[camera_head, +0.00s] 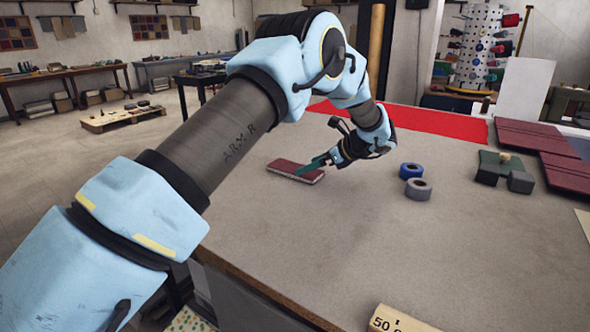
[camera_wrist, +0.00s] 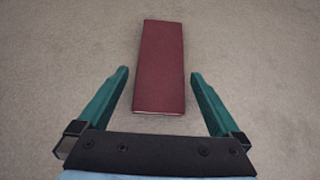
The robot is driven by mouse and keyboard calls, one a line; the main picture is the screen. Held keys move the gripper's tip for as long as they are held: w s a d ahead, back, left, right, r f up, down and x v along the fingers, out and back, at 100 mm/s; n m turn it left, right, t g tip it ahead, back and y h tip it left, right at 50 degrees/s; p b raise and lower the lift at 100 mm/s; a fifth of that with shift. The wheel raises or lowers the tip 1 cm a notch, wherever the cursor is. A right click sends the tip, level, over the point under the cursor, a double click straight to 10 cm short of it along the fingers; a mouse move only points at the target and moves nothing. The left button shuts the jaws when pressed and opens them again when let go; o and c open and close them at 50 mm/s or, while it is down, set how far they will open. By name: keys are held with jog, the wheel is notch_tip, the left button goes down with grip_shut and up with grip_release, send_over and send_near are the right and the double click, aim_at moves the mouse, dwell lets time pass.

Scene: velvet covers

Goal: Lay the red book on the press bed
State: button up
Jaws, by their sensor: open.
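The red book (camera_head: 295,171) lies flat and closed on the worktable, a dark red cover with pale page edges. It also shows in the wrist view (camera_wrist: 160,68), its near short end between the fingertips. My gripper (camera_head: 322,162) is open, with green fingers, and it hangs over the right end of the book. In the wrist view my gripper (camera_wrist: 157,73) has one finger on each side of the book, with gaps and no contact. I cannot make out a press bed with certainty.
On the worktable (camera_head: 330,230), a blue tape roll (camera_head: 411,171) and a grey one (camera_head: 418,189) lie right of my gripper. Dark green blocks (camera_head: 504,168) and dark red panels (camera_head: 530,136) stand further right. A red cloth (camera_head: 430,119) covers the back. The front middle is clear.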

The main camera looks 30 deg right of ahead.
aim_at(296, 168)
jog(key=p+x, duration=0.1)
jog(key=x, duration=0.1)
jog(key=p+x, duration=0.1)
jog(key=shift+w+a, duration=0.2)
jog(key=shift+w, duration=0.25)
jog(key=shift+w+a+f, duration=0.1)
jog(key=shift+w+f, duration=0.2)
jog(key=shift+c, duration=0.4)
jog(key=c, duration=1.3)
jog(key=shift+r, duration=0.15)
